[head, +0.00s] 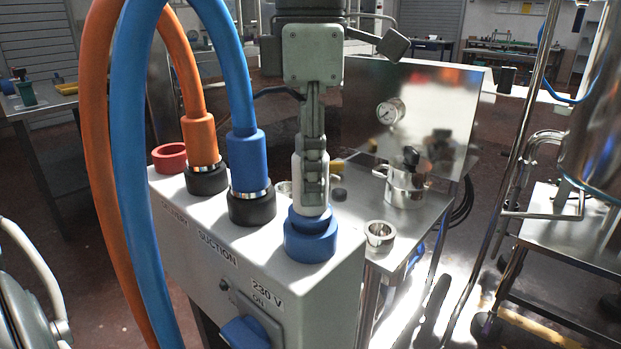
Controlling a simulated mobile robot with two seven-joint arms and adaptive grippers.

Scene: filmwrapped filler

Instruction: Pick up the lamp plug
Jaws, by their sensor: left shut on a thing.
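My left gripper (313,186) points straight down at the middle of the head view, over the top of a grey-white box. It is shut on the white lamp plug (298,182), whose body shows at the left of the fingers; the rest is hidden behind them. The plug is upright at the blue round socket (310,242) on the box's right end. Its lower end appears to meet the socket, but I cannot tell whether it sits inside. A dark cable (272,92) runs left from near the fingers and passes behind the blue hose. My right gripper is not in view.
An orange hose (97,150) and a blue hose (138,190) arch up from the box (194,228), left of the gripper. A red ring (170,155) sits at the box's back left.

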